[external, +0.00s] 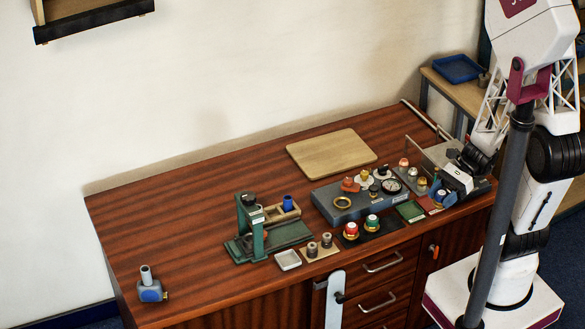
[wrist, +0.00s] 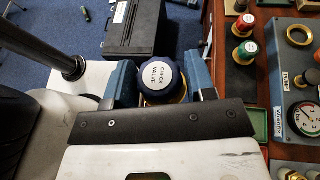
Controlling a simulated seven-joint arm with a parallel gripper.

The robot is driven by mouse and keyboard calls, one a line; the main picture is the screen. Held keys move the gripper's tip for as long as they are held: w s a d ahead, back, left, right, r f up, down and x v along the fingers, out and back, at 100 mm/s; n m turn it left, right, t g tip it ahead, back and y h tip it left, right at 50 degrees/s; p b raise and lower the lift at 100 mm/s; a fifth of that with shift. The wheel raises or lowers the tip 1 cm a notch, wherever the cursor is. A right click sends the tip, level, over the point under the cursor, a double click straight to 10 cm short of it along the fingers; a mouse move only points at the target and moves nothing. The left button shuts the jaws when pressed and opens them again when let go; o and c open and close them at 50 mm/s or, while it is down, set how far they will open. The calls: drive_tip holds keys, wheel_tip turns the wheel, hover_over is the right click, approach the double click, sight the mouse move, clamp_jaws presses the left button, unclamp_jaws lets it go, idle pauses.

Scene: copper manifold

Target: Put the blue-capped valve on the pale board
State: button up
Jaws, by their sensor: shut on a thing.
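The blue-capped valve (wrist: 160,77) has a round dark blue cap lettered "CHECK VALVE", with a little brass showing below its rim. My gripper (wrist: 163,86) is shut on it, with one blue finger on each side of the cap. In the external view my gripper (external: 444,197) is at the right front end of the bench, right of the green and red pads. The valve's lower part is hidden, so I cannot tell its height above the surface. The pale board (external: 331,154) lies flat and bare toward the back of the bench, up and left of my gripper.
A grey manifold block (external: 340,214) with fittings and a gauge (external: 391,186) stands between my gripper and the board. A clear upright panel (external: 421,160) is near my gripper. Red and green capped valves (external: 372,221) sit in front. A green press (external: 250,222) stands left. The left bench is mostly clear.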

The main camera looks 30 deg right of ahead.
drive_tip(key=shift+w+r, duration=0.1)
drive_tip(key=shift+r, duration=0.1)
drive_tip(key=w+m+t, duration=0.2)
drive_tip(key=w+t, duration=0.1)
drive_tip(key=w, duration=2.6)
drive_tip(key=m+t, duration=0.2)
hover_over(332, 152)
drive_tip(key=shift+w+f, duration=0.1)
drive_tip(key=shift+f, duration=2.45)
drive_tip(key=shift+f, duration=3.15)
drive_tip(key=shift+f, duration=1.85)
